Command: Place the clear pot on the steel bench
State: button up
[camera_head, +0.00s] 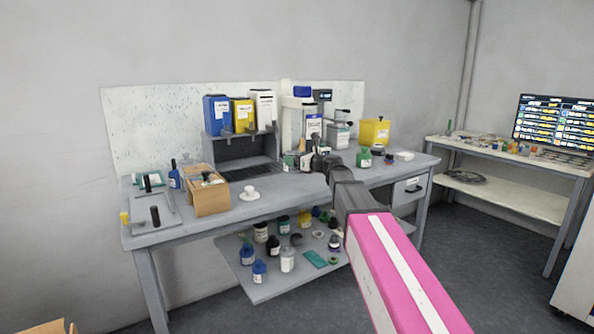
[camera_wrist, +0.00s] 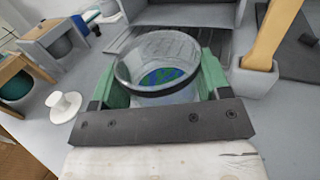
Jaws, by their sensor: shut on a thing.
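The clear pot (camera_wrist: 160,50) is a round, see-through vessel with a dark band and blue-green showing in its bottom. It shows in the wrist view, between the two green fingers of my gripper (camera_wrist: 158,82), which are shut on it. The pot looks upright, with its open rim facing up. In the head view my gripper (camera_head: 312,160) is over the back middle of the grey steel bench (camera_head: 285,206), and the pot is hard to make out there. I cannot tell how high the pot is above the bench top.
A white spool-like piece (camera_head: 249,194) and a wooden box (camera_head: 212,200) stand left of the bench's middle. A yellow container (camera_head: 375,133) and green jar (camera_head: 363,158) stand right. The front middle is clear.

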jog(key=shift+w+d+f, duration=0.25)
jog(key=shift+w+f, duration=0.05)
jog(key=shift+w, duration=0.05)
jog(key=shift+f, duration=2)
jog(key=o, duration=1.1)
jog(key=shift+f, duration=0.1)
jog(key=v, duration=1.2)
